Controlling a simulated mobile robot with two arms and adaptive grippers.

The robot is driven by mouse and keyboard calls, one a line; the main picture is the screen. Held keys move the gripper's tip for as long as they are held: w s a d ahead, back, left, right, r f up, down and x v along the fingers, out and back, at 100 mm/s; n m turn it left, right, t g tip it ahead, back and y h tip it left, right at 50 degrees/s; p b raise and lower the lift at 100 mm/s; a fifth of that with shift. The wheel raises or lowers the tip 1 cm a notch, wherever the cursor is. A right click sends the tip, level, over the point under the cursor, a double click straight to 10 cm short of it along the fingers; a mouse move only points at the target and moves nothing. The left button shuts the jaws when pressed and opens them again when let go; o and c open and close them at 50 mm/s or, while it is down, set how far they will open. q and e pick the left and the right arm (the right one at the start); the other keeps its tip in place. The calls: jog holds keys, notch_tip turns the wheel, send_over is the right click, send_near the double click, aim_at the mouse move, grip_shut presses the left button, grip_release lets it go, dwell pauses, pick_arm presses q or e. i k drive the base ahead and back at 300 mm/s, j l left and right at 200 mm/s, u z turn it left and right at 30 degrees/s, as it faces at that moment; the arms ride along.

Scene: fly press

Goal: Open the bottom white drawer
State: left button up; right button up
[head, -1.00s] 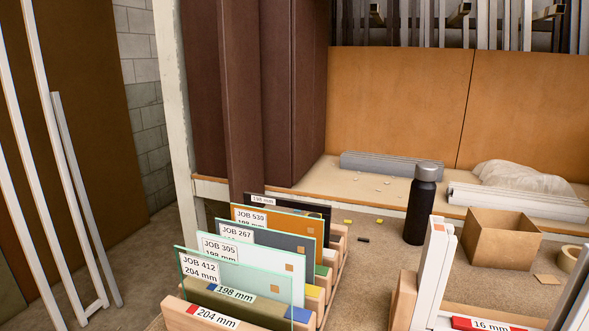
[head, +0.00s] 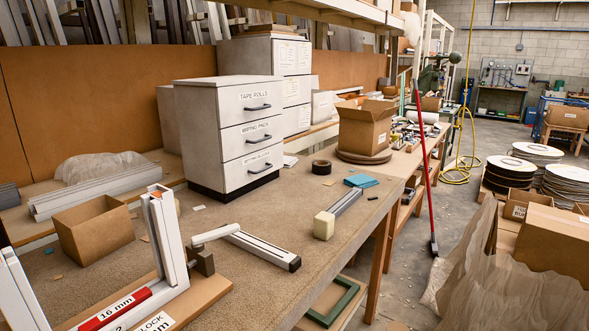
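A white drawer unit (head: 217,132) with a dark base stands on the workbench, left of the middle of the head view. It has three drawers, each with a dark bar handle. The top one is labelled "TAPE ROLLS". The bottom white drawer (head: 238,171) looks closed, and its handle (head: 260,168) faces right and toward me. Its label is too small to read surely. Neither of my grippers shows in the head view.
On the carpeted bench (head: 268,232) are a metal profile (head: 262,248), a black tape roll (head: 321,167), a blue pad (head: 361,180) and a pale block (head: 324,225). A cardboard box (head: 93,229) and white frame (head: 165,240) stand at left. The bench right of the drawers is partly clear.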

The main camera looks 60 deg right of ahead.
aim_at(238, 172)
jog(key=k+j+z, duration=0.15)
jog(key=z, duration=1.65)
jog(key=l, duration=0.2)
jog(key=i, duration=0.05)
